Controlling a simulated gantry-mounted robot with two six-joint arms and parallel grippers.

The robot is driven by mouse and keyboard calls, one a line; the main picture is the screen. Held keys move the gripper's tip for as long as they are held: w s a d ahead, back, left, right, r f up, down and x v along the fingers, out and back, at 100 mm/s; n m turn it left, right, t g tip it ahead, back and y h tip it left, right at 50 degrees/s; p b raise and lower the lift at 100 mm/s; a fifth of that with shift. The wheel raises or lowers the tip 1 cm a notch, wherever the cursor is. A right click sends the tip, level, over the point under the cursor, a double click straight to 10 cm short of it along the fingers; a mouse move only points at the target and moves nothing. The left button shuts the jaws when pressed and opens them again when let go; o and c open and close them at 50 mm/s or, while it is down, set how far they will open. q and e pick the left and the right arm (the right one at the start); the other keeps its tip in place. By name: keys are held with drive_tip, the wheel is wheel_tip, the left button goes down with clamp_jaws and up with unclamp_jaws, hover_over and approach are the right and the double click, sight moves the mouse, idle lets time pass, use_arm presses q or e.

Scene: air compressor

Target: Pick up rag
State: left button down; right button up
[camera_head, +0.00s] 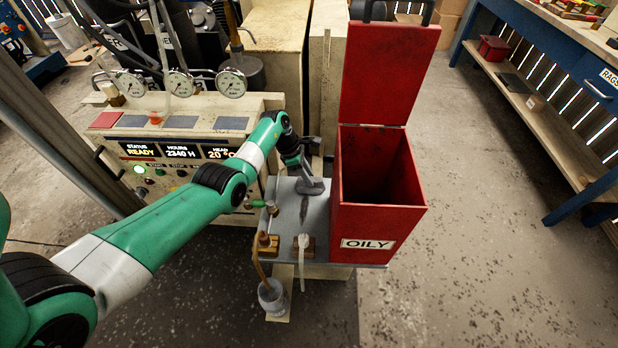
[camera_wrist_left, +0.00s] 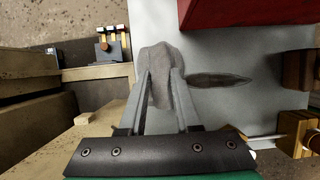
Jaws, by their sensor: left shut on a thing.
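A grey rag (camera_wrist_left: 157,58) lies on the grey metal shelf beside the red bin, crumpled and long in shape. My left gripper (camera_wrist_left: 161,76) has its two fingers pressed in on either side of it, with grey cloth bunched between them. In the head view my left gripper (camera_head: 311,183) points down at the shelf, just left of the red bin. The rag is hard to tell apart from the fingers there. My right gripper is not in view.
The red bin (camera_head: 378,225) labelled OILY stands with its lid (camera_head: 388,75) raised, close to the gripper. A dark oily patch (camera_wrist_left: 220,80) marks the shelf beside the rag. Small valves (camera_head: 303,245) stand at the shelf's front. A blue workbench (camera_head: 560,45) is at right.

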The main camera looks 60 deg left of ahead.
use_arm(q)
drive_tip(key=r+p, duration=0.4)
drive_tip(key=shift+s+d+r, duration=0.2)
drive_tip(key=shift+r, duration=0.15)
drive_tip(key=s+d+r+p, duration=0.8)
drive_tip(key=s+d+p, duration=0.1)
drive_tip(key=p, duration=0.2)
drive_tip(key=shift+s+d+p, duration=0.2)
drive_tip(key=shift+d+p, duration=0.1)
drive_tip(key=shift+d, duration=0.05)
